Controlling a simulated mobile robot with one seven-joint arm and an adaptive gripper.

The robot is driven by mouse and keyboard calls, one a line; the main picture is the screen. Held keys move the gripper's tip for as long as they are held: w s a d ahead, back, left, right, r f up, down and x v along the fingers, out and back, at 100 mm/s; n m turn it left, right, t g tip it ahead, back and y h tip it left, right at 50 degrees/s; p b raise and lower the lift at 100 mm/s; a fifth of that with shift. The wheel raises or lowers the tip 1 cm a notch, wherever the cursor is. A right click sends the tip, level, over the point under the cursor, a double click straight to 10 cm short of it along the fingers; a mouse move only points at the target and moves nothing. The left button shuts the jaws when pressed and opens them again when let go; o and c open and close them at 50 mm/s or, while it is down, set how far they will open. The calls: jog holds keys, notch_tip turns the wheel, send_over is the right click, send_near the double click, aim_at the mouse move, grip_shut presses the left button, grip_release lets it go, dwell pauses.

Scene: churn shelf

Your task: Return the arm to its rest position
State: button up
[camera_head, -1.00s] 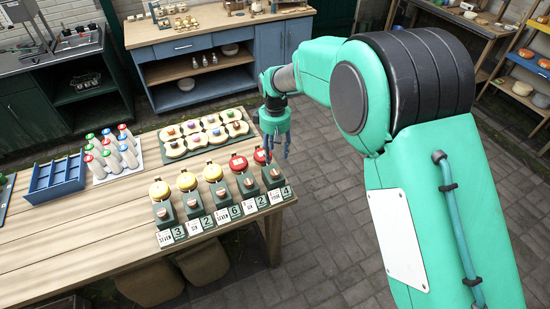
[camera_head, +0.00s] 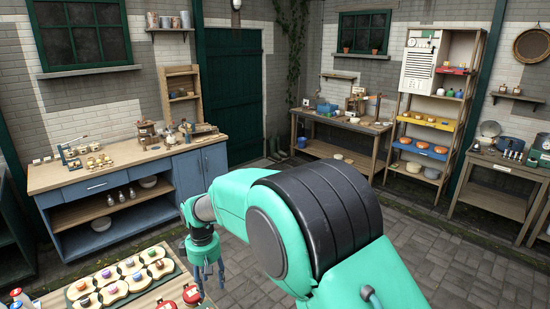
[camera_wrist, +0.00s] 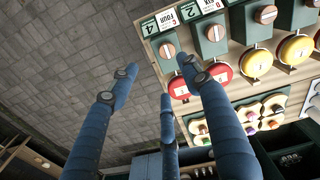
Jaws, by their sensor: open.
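My green arm with black bands fills the lower middle of the head view. My gripper (camera_head: 207,271) hangs from its end, fingers down, at the right edge of the wooden table (camera_head: 55,299). In the wrist view its blue fingers (camera_wrist: 160,85) are spread apart with nothing between them. A red round lid (camera_wrist: 222,72) and another red lid (camera_wrist: 180,88) show beyond the fingertips, in front of green stands with number cards. The gripper appears apart from them.
A tray of cream boards with small coloured pieces (camera_head: 121,278) lies on the table, left of my gripper. A blue cabinet (camera_head: 130,195) stands behind. At the back right are a workbench (camera_head: 336,130) and a shelf unit (camera_head: 428,110). Paved floor (camera_head: 245,262) is open between them.

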jog(key=s+d+r+m+t+b, duration=0.1)
jog(key=s+d+r+m, duration=0.25)
jog(key=d+r, duration=0.75)
jog(key=s+d+r+m+t+b, duration=0.1)
jog(key=s+d+r+m+b, duration=0.15)
jog(key=s+d+r, duration=0.85)
jog(key=s+d+f+m+t+b, duration=0.1)
jog(key=s+d+m, duration=0.2)
jog(key=s+d, duration=0.5)
jog(key=s+d+f+m+t+b, duration=0.1)
jog(key=s+d+m, duration=0.3)
jog(key=s+d, duration=0.5)
jog(key=d+f+t, duration=0.1)
jog(key=d, duration=0.4)
jog(key=shift+s+d+f, duration=0.15)
jog(key=shift+s+d, duration=0.15)
jog(key=shift+w, duration=0.1)
